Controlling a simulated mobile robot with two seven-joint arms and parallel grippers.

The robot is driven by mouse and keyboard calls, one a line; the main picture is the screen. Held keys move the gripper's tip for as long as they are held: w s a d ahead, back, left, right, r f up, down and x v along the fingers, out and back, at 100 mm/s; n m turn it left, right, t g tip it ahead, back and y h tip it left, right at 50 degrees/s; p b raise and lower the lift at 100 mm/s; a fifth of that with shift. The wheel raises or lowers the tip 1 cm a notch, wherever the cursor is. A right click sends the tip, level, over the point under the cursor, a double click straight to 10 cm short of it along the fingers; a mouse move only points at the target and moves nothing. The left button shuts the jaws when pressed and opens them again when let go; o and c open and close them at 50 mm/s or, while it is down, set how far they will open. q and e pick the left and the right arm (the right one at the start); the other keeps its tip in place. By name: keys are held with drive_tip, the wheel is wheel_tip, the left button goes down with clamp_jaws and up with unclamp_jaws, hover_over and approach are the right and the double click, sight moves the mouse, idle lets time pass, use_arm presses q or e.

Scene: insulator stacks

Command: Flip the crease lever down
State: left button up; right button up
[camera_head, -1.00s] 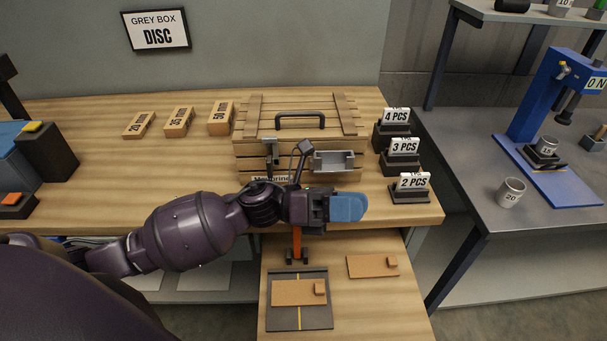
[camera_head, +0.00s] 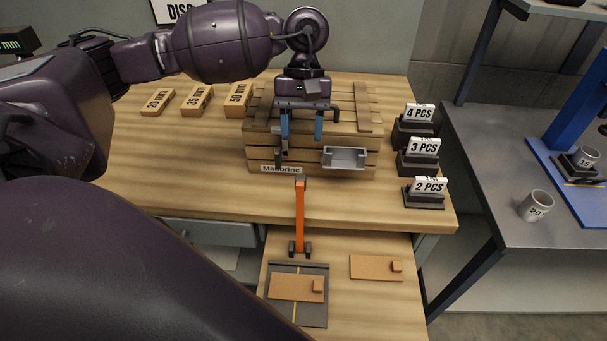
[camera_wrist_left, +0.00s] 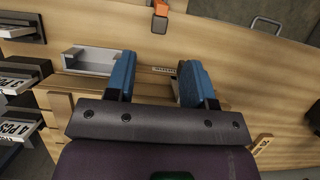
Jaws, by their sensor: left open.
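The orange crease lever (camera_head: 300,218) stands upright behind the dark creasing plate (camera_head: 313,313), with a dark tip at its top and a dark hinge at its foot. A brown card (camera_head: 290,287) with a small block lies on the plate. My left gripper (camera_head: 302,136) is open and empty, its two blue fingers pointing down in front of the wooden crate, above and behind the lever's top. In the left wrist view the blue fingers (camera_wrist_left: 158,80) are apart and the lever's orange end (camera_wrist_left: 161,8) shows at the top edge. My right gripper is not seen.
The wooden crate (camera_head: 262,141) with a grey metal tray (camera_head: 345,158) stands behind the lever. Black card stands (camera_head: 423,200) line the right side. A second brown card (camera_head: 372,268) lies right of the plate.

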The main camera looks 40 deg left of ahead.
sight(301, 177)
use_arm(q)
drive_tip(key=x, duration=1)
drive_tip(key=shift+s+d, duration=0.1)
drive_tip(key=shift+c, duration=0.5)
clamp_jaws()
